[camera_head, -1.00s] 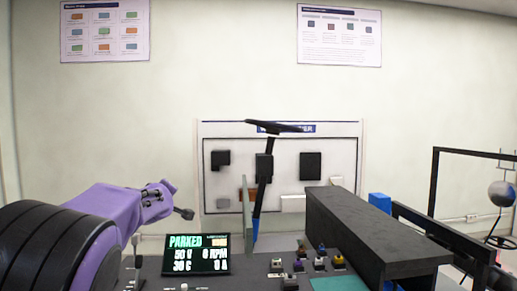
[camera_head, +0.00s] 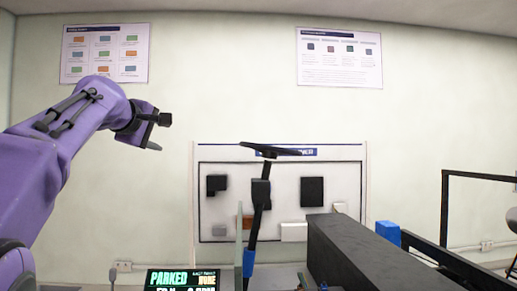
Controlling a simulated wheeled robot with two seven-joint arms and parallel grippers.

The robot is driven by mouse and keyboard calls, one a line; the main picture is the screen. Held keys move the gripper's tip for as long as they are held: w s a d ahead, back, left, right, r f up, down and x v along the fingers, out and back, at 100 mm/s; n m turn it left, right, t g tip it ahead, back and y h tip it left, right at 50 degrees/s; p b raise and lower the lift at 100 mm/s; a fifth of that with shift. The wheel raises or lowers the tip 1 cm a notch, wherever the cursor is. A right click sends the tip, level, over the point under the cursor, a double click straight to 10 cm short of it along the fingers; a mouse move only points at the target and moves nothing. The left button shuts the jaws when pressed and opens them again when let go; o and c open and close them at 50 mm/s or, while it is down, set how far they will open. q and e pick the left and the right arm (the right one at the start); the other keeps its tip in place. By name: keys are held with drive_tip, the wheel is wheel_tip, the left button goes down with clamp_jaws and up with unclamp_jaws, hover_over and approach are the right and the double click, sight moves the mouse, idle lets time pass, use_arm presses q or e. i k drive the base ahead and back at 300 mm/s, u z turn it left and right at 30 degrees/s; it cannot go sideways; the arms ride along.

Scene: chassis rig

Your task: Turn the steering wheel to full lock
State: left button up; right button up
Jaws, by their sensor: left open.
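The steering wheel (camera_head: 270,150) is a thin dark disc seen almost edge-on, on top of a black column (camera_head: 259,195) with a blue lower part. My left gripper (camera_head: 158,132) is up at the left, higher than the wheel and well apart from it in the picture. Its dark fingers are spread and hold nothing. My purple left arm comes in from the left edge. My right gripper is not in this view.
A display reading PARKED (camera_head: 182,279) is cut by the bottom edge. A long black box (camera_head: 370,255) lies right of the column, beside a blue block (camera_head: 388,233) and a dark frame (camera_head: 445,200). A white panel (camera_head: 345,175) with dark boxes stands behind the wheel.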

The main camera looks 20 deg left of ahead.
sight(271, 150)
drive_tip(key=i, duration=1.65)
drive_tip(key=u, duration=0.15)
